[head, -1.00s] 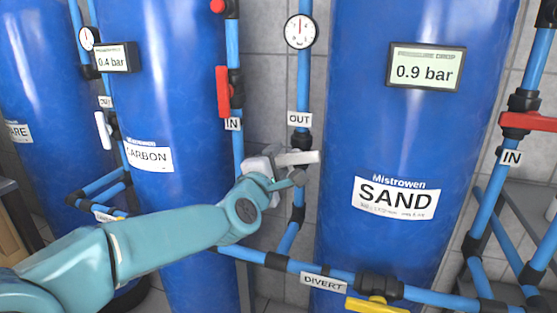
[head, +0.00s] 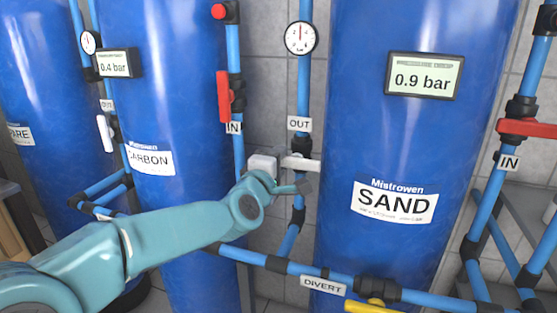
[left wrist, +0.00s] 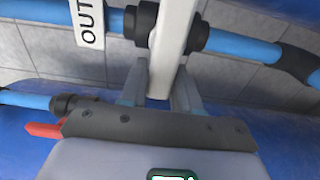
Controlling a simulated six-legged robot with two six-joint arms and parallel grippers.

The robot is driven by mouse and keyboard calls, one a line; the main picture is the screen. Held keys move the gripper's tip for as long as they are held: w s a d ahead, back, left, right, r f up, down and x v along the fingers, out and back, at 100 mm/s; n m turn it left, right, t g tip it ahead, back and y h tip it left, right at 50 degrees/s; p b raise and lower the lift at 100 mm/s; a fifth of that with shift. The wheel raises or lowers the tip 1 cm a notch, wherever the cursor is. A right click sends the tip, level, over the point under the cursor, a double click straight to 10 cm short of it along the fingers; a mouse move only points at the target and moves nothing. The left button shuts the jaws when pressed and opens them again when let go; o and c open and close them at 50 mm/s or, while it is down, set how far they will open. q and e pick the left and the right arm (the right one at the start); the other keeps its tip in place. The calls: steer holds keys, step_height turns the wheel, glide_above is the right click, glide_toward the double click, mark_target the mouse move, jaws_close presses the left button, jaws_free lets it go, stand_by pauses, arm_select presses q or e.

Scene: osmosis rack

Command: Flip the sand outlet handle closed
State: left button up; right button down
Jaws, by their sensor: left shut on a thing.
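The sand outlet handle (head: 303,163) is a white lever on the vertical blue pipe under the OUT label (head: 299,123), left of the SAND tank. It lies nearly level, crosswise to the pipe. In the left wrist view the handle (left wrist: 173,40) runs from the black valve fitting (left wrist: 146,24) down between my fingers. My left gripper (left wrist: 166,88) is shut on its near end. In the head view my left gripper (head: 284,165) is at the handle's left part, its fingers partly hidden. My right gripper is in no view.
The blue SAND tank (head: 400,145) stands close on the right, the CARBON tank (head: 165,100) on the left. A gauge (head: 300,37) sits above the handle. A red IN handle (head: 223,96) and a yellow DIVERT handle (head: 372,307) are nearby.

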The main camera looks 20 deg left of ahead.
arm_select(q)
steer(key=shift+r, duration=0.1)
steer(key=o, duration=1)
steer(key=shift+c, duration=0.2)
steer(key=shift+s, duration=0.1)
steer(key=s, duration=1.6)
steer(key=shift+a, duration=0.3)
steer(key=shift+s, duration=0.1)
